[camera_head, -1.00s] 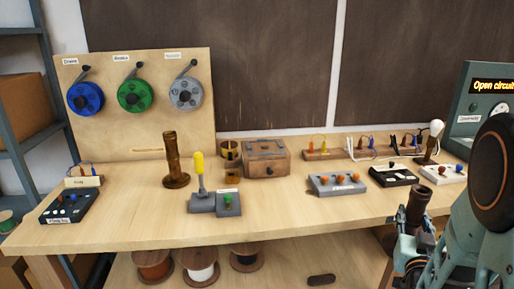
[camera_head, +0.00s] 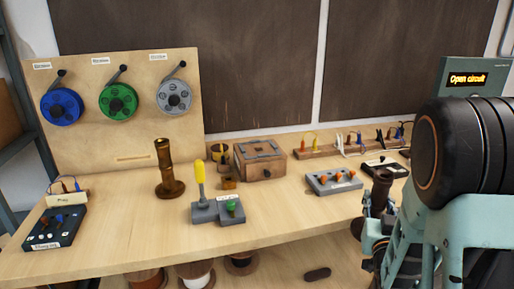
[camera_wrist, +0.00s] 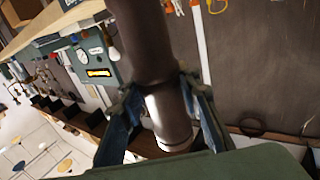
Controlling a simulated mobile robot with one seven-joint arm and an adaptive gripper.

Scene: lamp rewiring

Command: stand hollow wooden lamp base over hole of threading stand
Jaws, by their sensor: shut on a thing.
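My gripper (camera_head: 374,228) is shut on a dark brown hollow wooden lamp base (camera_head: 382,184), which stands roughly upright at the table's right front. In the wrist view the lamp base (camera_wrist: 143,40) runs up between both fingers (camera_wrist: 160,105), with a shinier lower part between them. Its lower end is hidden in the head view. A brown turned wooden column with a round foot (camera_head: 167,172) stands on the table at the left, apart from my gripper; its top looks open. I cannot tell for certain which thing is the threading stand.
The table (camera_head: 120,235) holds a grey lever box with a yellow handle (camera_head: 200,188), a wooden box (camera_head: 260,160), a grey button panel (camera_head: 333,181) and a black switch box (camera_head: 55,226). A spool board (camera_head: 135,135) stands behind. The front left centre is clear.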

